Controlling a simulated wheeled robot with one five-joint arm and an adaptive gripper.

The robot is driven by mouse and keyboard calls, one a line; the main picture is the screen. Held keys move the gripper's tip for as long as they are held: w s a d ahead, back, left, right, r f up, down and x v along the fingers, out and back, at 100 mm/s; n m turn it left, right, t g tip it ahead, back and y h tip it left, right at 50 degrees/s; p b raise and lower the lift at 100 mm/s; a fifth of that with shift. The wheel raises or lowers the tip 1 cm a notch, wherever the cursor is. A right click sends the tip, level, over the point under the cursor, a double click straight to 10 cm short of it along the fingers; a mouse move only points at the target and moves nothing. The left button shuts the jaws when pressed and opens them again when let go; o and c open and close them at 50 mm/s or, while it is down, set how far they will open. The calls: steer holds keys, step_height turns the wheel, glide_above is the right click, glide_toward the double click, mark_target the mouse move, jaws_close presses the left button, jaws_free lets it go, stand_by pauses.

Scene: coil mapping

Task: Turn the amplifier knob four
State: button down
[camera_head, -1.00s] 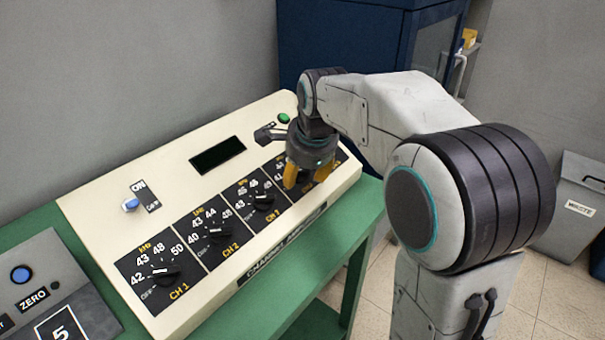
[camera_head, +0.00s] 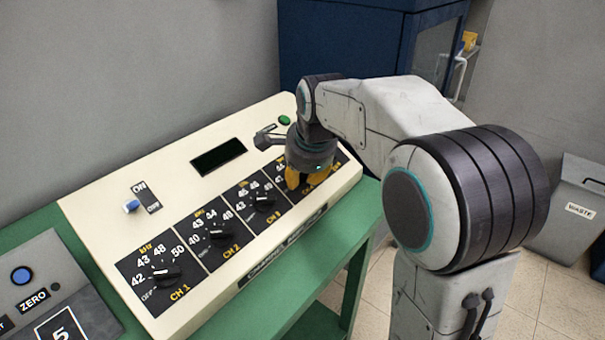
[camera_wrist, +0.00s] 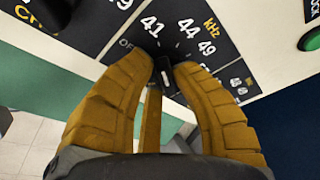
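The amplifier panel (camera_head: 120,210) is a cream sloped box with a row of black channel knobs.
The CH 1 (camera_head: 163,271), CH 2 (camera_head: 216,231) and CH 3 (camera_head: 262,200) knobs sit to the left. A small display (camera_head: 218,156), an ON/OFF switch (camera_head: 131,206) and a green button (camera_head: 284,120) are above. A green table (camera_head: 330,255) carries the panel.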

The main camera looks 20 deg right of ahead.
steer(key=shift+d+r, duration=0.1)
stand_by(0.3)
steer(key=shift+r+m+g+p, duration=0.15)
steer(key=shift+m+g+p, duration=0.15)
steer(key=shift+m+p, duration=0.7)
steer(key=shift+f+m+p, duration=0.3)
steer(key=shift+m+p, duration=0.25)
steer(key=shift+m, duration=0.05)
steer(key=c, duration=1.1)
jaws_free()
steer(key=shift+w, duration=0.1)
steer(key=v, duration=1.2)
steer(key=shift+w+r, duration=0.15)
